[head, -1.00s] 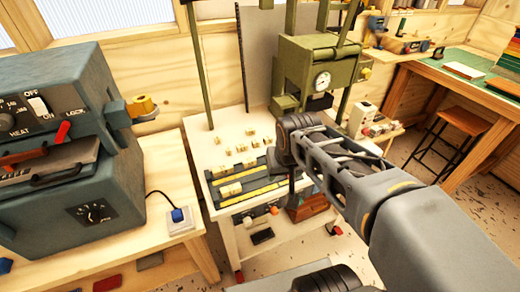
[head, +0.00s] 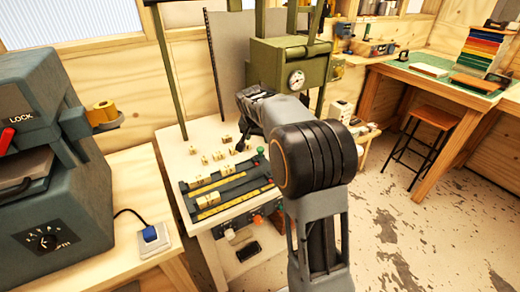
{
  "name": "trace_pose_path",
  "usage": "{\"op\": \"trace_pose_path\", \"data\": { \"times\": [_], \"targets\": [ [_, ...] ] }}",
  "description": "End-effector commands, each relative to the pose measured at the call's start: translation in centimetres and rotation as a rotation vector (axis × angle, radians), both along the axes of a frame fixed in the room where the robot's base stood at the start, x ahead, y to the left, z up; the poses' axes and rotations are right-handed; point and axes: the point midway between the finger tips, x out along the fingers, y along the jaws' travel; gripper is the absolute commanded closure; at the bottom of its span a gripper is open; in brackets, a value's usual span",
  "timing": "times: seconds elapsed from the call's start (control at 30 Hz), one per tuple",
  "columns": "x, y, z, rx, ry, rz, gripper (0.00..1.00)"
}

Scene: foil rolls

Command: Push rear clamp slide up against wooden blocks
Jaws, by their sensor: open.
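A dark clamp fixture (head: 238,184) with long bars and yellow strips lies along the front of the white table. The rear clamp slide cannot be told apart surely from the other dark bars. More loose wooden blocks (head: 218,154) stand on the table behind the fixture. My gripper (head: 252,130) is over the back right of the table, beyond my dark wrist joint. It is open, its fingers are small and partly hidden, and I see nothing between them. I cannot tell whether it touches anything.
A green press (head: 290,62) with a gauge stands behind the table. A blue-grey heating machine (head: 55,190) with a gold foil roll (head: 103,113) stands at left. A stool (head: 428,122) and workbench (head: 455,78) are at right. Floor at right is open.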

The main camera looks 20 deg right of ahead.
Motion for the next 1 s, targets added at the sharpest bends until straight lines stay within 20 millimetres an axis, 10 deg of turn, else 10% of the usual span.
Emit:
{"op": "trace_pose_path", "data": {
  "times": [0.4,1.0],
  "targets": [
    [2.0,-1.6,-6.3,0.001,0.002,0.001,0.42],
    [2.5,-2.0,-7.7,0.0,0.0,0.001,0.46]
  ]
}}
